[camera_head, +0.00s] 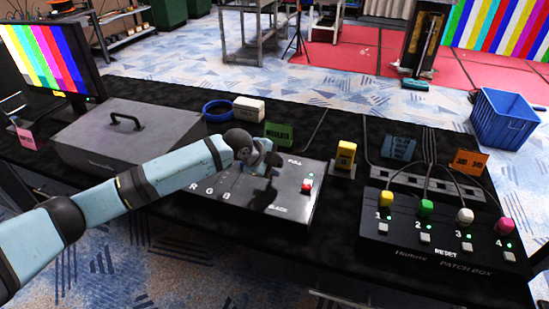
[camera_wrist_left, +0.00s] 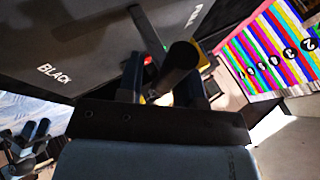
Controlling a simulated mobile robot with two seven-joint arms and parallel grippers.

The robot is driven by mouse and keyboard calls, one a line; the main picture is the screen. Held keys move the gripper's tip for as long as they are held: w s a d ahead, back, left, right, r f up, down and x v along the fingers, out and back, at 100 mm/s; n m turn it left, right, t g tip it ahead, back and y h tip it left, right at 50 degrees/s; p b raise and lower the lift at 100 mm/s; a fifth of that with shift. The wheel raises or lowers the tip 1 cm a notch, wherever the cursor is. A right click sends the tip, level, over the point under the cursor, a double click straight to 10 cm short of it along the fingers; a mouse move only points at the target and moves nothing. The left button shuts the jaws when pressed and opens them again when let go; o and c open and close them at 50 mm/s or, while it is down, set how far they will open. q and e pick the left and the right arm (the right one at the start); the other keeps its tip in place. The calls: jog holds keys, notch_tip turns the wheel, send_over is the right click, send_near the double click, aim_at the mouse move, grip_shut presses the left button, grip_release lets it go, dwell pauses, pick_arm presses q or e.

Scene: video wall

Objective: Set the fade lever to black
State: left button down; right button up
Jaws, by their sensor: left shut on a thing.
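The grey fade panel (camera_head: 240,200) lies on the black table, with the letters R, G, B, a FULL label at its far edge and a BLACK label (camera_wrist_left: 55,75) at its near edge. My left gripper (camera_head: 265,168) is over the panel, nearer the FULL label. It is shut on a dark round lever handle (camera_wrist_left: 180,60), which shows between its fingers in the left wrist view; that is the fade lever. The arm and gripper hide most of the lever in the head view.
A small red button (camera_head: 307,185) sits on the panel's right side. A patch box (camera_head: 440,240) with coloured knobs stands to the right, and a yellow-topped block (camera_head: 346,153) between them. A grey case (camera_head: 125,135) is left, a blue crate (camera_head: 505,120) far right.

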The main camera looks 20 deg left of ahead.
pick_arm(q)
jog(key=shift+s+a+f+t, duration=0.1)
jog(key=shift+s+f+t, duration=0.15)
jog(key=shift+s+t, duration=0.6)
jog(key=shift+s+f+m+t+h, duration=0.15)
jog(key=shift+s+f+m+t, duration=0.1)
jog(key=shift+t, duration=0.35)
jog(key=shift+s+f+m+t+h, duration=0.15)
jog(key=shift+s+m+t, duration=0.1)
jog(key=shift+t, duration=0.3)
jog(key=shift+s+f+t+b, duration=0.2)
jog(key=shift+s+t+b, duration=0.2)
jog(key=shift+t+b, duration=0.4)
jog(key=shift+s+m+t+h, duration=0.15)
jog(key=shift+m+t+h, duration=0.15)
jog(key=shift+m+t, duration=0.1)
pick_arm(e)
jog(key=shift+w+f, duration=0.15)
jog(key=shift+f, duration=0.15)
jog(key=shift+a, duration=0.1)
